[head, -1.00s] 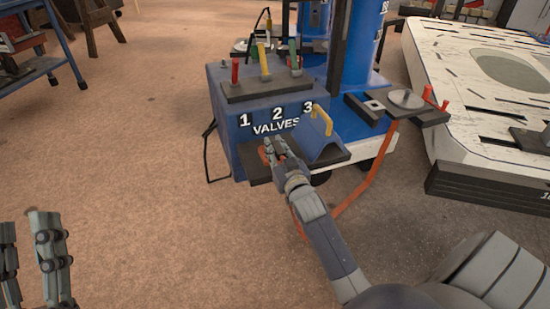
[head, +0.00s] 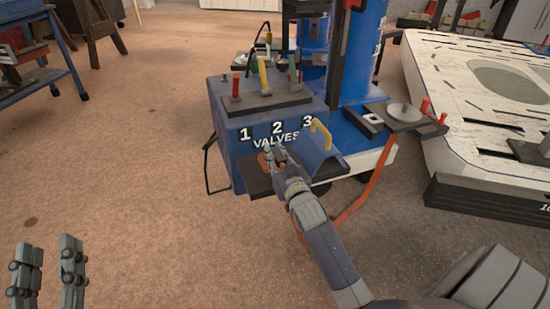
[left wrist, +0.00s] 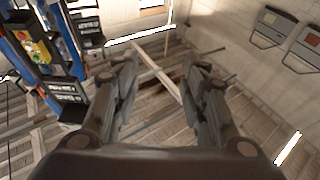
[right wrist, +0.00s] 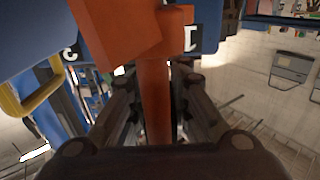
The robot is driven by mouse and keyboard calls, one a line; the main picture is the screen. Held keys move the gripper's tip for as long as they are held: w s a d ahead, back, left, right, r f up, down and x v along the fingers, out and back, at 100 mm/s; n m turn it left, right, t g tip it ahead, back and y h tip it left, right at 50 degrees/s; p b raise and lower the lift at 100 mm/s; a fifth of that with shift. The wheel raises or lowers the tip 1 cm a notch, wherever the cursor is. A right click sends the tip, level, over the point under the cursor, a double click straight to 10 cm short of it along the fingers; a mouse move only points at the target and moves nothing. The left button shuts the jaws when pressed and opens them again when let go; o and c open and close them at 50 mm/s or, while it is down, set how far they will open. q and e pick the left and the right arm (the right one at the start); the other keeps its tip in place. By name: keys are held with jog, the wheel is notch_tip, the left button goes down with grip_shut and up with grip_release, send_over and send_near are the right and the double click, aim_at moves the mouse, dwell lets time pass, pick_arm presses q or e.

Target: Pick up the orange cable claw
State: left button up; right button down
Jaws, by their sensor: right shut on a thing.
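The orange cable claw (right wrist: 120,32) fills the top middle of the right wrist view, with its orange stem (right wrist: 155,105) running down between my fingers. In the head view a small orange part of it (head: 263,160) shows by my right gripper (head: 277,158), at the dark shelf on the front of the valve box. My right gripper (right wrist: 150,95) is shut on the claw's stem. My left gripper (head: 48,270) is at the lower left of the head view, away from the claw. Its fingers stand apart and empty in the left wrist view (left wrist: 157,85).
The blue valve box (head: 235,125) has red, yellow and green levers on top and a yellow handle (head: 321,132) at its right. A white slotted table (head: 450,110) stands at the right.

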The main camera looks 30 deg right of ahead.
aim_at(275, 149)
notch_tip(275, 149, up, 4)
jog(key=shift+f+p, duration=0.25)
jog(key=shift+p, duration=0.35)
notch_tip(275, 149, up, 3)
jog(key=shift+r+p, duration=0.2)
jog(key=shift+p, duration=0.5)
pick_arm(q)
notch_tip(275, 149, down, 14)
jog(key=s+a+g+y, duration=0.1)
jog(key=a+g+y, duration=0.1)
jog(key=g, duration=0.6)
jog(key=shift+s+a, duration=0.15)
jog(key=shift+s, duration=0.1)
pick_arm(e)
jog(key=shift+r, duration=0.35)
